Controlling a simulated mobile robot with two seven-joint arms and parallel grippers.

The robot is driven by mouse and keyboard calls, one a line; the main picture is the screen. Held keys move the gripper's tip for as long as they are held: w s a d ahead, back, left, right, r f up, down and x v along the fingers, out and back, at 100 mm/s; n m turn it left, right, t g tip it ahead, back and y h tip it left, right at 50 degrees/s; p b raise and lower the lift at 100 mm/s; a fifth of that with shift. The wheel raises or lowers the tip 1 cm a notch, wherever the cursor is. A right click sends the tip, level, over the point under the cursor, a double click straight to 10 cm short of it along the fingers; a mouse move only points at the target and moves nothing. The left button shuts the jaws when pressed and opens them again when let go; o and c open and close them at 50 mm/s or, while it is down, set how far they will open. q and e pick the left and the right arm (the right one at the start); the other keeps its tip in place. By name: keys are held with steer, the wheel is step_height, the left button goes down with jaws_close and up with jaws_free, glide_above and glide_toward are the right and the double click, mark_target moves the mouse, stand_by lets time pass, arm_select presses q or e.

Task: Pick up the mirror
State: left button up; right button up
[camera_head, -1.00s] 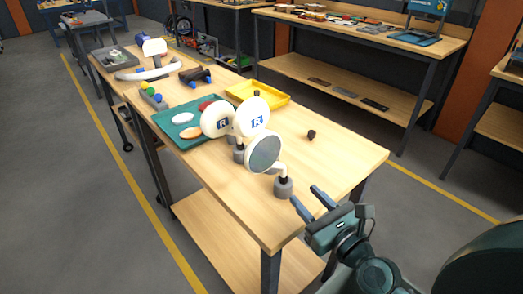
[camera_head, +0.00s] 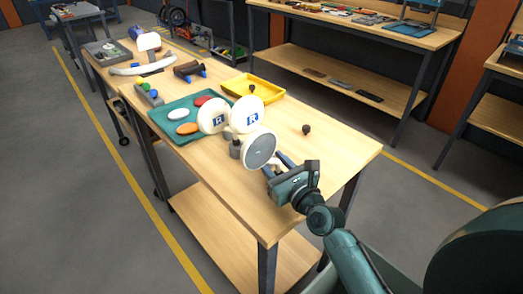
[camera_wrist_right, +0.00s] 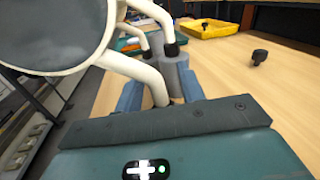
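The mirror (camera_head: 260,149) is a round grey disc with a white rim on a curved white stem, near the table's front right part. In the right wrist view the mirror (camera_wrist_right: 50,30) fills the upper left. Its stem (camera_wrist_right: 140,72) runs down between the two blue fingers of my right gripper (camera_wrist_right: 160,97), with gaps on both sides. In the head view my right gripper (camera_head: 277,166) is right beside the mirror and hides its grey base. My left gripper is not in view.
The table's right side is mostly clear.

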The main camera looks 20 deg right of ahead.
steer(key=shift+c, duration=0.3)
jaws_close()
steer(key=shift+r, duration=0.15)
